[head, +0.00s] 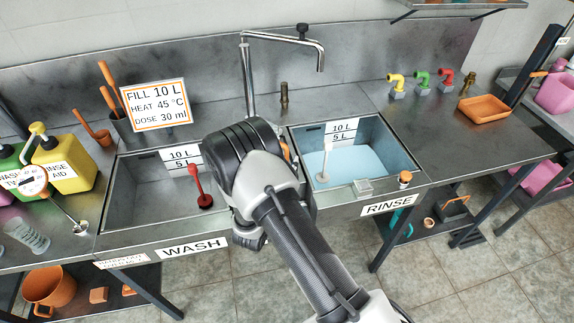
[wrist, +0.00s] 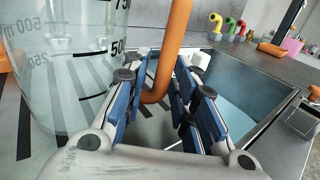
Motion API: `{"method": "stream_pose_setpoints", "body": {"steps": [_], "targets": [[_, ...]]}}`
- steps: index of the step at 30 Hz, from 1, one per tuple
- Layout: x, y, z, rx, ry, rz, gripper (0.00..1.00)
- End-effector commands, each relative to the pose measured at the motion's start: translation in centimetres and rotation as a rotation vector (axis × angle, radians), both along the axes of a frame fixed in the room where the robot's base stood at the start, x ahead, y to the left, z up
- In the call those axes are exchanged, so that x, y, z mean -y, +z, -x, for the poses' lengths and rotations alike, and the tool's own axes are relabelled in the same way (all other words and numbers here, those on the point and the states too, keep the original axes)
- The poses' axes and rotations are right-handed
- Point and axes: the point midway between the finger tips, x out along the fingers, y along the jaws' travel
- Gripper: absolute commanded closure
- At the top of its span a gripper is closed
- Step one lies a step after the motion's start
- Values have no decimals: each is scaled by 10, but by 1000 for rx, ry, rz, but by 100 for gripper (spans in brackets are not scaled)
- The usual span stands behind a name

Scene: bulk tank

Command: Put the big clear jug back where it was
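The big clear jug (wrist: 60,85) fills the left of the wrist view, with printed volume marks on its wall. Its orange handle (wrist: 172,45) runs down between the blue finger pads of my gripper (wrist: 160,80). The pads stand close on both sides of the handle; I cannot tell whether both press on it. The jug looks upright, and I cannot tell whether its base rests on the grey surface below. In the head view, my arm hides the fingertips and most of the jug.
The wash sink (head: 130,200) is left of my arm, with a red tool (head: 203,190). The rinse sink (head: 392,150) is right, with pale blue water and a white tool (head: 326,158). A tap (head: 318,55) rises behind. The right counter (head: 440,130) has free room beside an orange tray (head: 485,108).

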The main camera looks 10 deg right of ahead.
Motion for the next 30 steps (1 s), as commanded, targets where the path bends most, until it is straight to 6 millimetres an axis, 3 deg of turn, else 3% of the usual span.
{"method": "stream_pose_setpoints", "body": {"steps": [13,30], "targets": [[0,6,0,0,0,0,70],[-64,3,87,-1,3,0,70]]}}
